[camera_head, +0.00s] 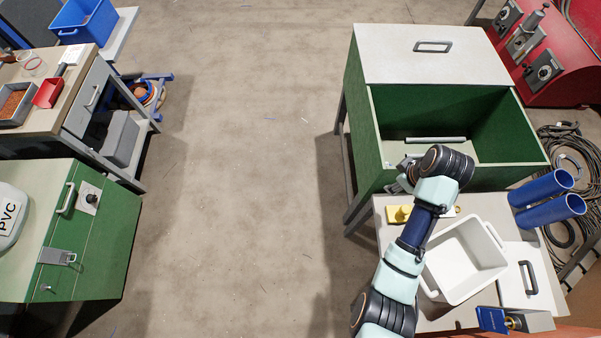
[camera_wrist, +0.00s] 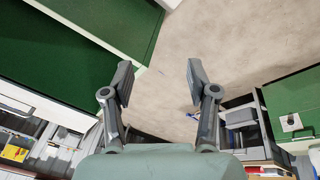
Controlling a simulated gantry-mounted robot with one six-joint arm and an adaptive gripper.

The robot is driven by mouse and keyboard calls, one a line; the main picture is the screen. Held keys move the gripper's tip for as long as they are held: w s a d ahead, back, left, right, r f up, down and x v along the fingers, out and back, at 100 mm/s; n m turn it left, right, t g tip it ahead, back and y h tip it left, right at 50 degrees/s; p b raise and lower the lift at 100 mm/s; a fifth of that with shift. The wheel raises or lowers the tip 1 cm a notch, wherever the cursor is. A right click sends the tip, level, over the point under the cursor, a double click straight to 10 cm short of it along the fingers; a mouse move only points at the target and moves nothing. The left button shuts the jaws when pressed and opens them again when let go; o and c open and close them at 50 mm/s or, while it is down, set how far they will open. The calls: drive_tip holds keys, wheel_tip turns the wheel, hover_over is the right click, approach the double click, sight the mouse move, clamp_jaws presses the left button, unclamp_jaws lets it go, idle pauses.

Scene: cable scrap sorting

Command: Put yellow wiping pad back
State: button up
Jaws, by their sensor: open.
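A yellow item (camera_head: 397,215), likely the wiping pad, lies on the pale side table (camera_head: 383,245), left of the white tub and beside my forearm. My arm partly covers the area around it, and its exact shape is hard to tell. A yellow patch (camera_wrist: 14,152) also shows at the lower left in the wrist view, but I cannot tell if it is the same thing. My gripper (camera_wrist: 160,80) is open and empty, its two fingers apart over bare floor in the wrist view. In the head view it is mostly hidden by my wrist, near the green box's front left wall.
The open green box (camera_head: 505,125) with a pale lid (camera_head: 430,57) stands beyond the side table. A white tub (camera_head: 466,260), blue tubes (camera_head: 548,201) and a white lid (camera_head: 526,275) are at right. A green cabinet (camera_head: 85,245) stands left; floor between is clear.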

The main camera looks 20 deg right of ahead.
drive_tip(key=w+a+r+t, duration=0.1)
drive_tip(key=w+a+r, duration=0.15)
drive_tip(key=a, duration=0.25)
drive_tip(key=w+a+r+t, duration=0.1)
drive_tip(key=w+a, duration=0.2)
drive_tip(key=a, duration=0.2)
drive_tip(key=s+a+r+m+t, duration=0.1)
drive_tip(key=a+r+t, duration=0.1)
drive_tip(key=a+r, duration=0.3)
drive_tip(key=s+a+r+m+t, duration=0.1)
drive_tip(key=a+r, duration=0.4)
drive_tip(key=a, duration=0.7)
drive_tip(key=s+a+r+m+t+y, duration=0.1)
drive_tip(key=a+r+t, duration=0.3)
drive_tip(key=a, duration=0.4)
drive_tip(key=shift+s+a+r+m+t, duration=0.2)
drive_tip(key=shift+a+r+m+t, duration=0.15)
drive_tip(key=shift+r+m, duration=0.45)
